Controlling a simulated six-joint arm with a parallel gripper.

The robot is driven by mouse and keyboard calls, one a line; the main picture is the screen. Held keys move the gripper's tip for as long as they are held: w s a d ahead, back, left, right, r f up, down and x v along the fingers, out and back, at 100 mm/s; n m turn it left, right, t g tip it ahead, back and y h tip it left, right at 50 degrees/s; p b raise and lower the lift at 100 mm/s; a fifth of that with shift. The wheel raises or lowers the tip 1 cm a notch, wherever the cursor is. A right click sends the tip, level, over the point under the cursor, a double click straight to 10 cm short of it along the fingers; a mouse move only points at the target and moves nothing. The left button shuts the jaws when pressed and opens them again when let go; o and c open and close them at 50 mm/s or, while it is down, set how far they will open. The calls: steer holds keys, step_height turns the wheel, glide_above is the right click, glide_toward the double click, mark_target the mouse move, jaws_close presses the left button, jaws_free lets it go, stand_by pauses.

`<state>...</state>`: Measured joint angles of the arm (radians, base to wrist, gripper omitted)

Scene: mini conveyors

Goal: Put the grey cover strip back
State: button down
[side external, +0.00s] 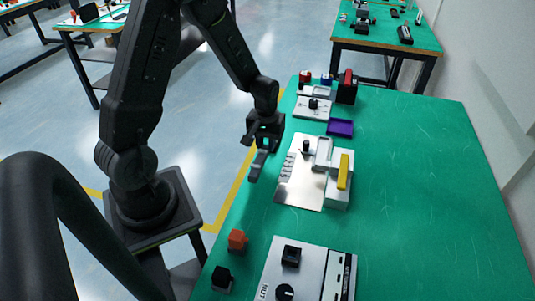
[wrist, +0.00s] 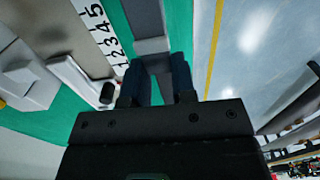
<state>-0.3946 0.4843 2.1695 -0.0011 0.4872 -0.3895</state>
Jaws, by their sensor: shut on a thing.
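My gripper (side external: 264,147) is shut on the grey cover strip (side external: 258,165), which hangs below the fingers near the table's left edge. In the wrist view the strip (wrist: 146,18) extends away from between my dark fingertips (wrist: 155,82). The mini conveyor unit (side external: 297,192) lies to the right of my gripper, apart from the strip. It has a pale plate, a black knob (side external: 306,147), a light grey raised part (side external: 323,153) and a yellow bar (side external: 343,172). Its number scale (wrist: 101,28) shows left of the strip in the wrist view.
A purple tray (side external: 340,127) and another small unit (side external: 313,108) sit behind the conveyor unit. In front are an orange block (side external: 237,240), a black block (side external: 222,278) and a control panel (side external: 300,274). The right side of the green table (side external: 430,200) is clear.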

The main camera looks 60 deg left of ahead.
mark_target(268, 162)
steer(key=shift+w+d+f, duration=0.15)
steer(key=shift+d+f, duration=0.05)
steer(key=shift+f, duration=2)
steer(key=c, duration=0.9)
jaws_free()
steer(key=shift+f, duration=0.1)
steer(key=shift+c, duration=0.2)
